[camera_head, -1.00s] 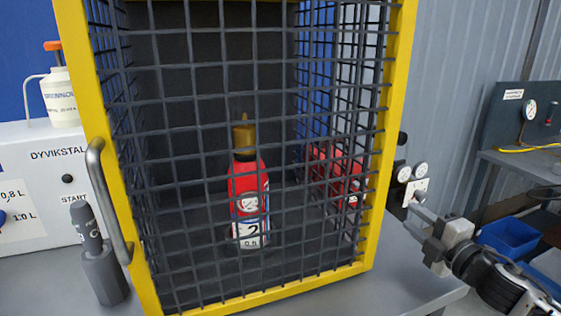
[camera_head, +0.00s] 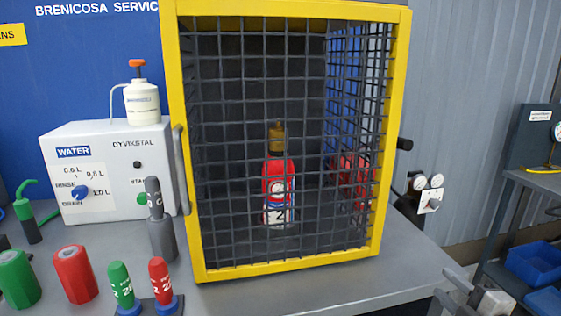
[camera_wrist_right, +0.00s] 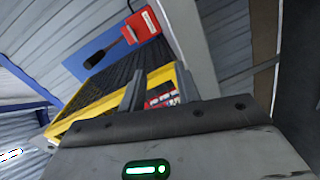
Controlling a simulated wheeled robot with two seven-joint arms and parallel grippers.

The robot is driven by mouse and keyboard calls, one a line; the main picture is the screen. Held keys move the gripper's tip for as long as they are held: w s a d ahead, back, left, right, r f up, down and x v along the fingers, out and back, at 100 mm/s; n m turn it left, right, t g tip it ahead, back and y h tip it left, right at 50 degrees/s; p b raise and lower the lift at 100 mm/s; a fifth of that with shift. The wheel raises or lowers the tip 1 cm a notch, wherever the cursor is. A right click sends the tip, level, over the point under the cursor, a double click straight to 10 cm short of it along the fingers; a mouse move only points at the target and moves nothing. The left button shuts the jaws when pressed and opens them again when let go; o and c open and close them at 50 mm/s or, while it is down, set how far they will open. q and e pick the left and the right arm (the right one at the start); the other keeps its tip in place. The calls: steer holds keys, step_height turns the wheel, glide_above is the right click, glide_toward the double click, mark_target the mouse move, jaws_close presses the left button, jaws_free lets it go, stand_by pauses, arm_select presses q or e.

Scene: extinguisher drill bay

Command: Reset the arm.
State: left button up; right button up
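My right gripper (camera_head: 456,288) is at the lower right of the head view, off the right front corner of the grey bench, open and empty. In the right wrist view its two fingers (camera_wrist_right: 159,92) stand apart, with red items visible beyond the gap. My left gripper and arm are not in the head view. The yellow-framed mesh cage (camera_head: 394,160) stands on the bench with its front mesh shut. Inside is a red bottle with a brass top (camera_head: 278,185), upright. The cage frame also shows in the right wrist view (camera_wrist_right: 85,112).
A side table with blue bins (camera_head: 537,262) is far right.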

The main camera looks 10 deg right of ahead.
steer(key=s+a+f+m+g, duration=0.3)
steer(key=s+a+f+m, duration=0.45)
steer(key=a+f, duration=0.4)
steer(key=s+a+f+m+g+y, duration=0.1)
steer(key=s+a+f+m, duration=0.1)
steer(key=a, duration=0.4)
steer(key=s+a+f+m+g+y, duration=0.1)
steer(key=s+a+f+m+g, duration=0.1)
steer(key=s+a+m, duration=0.2)
steer(key=s+a, duration=0.3)
steer(key=shift+a+f+y, duration=0.3)
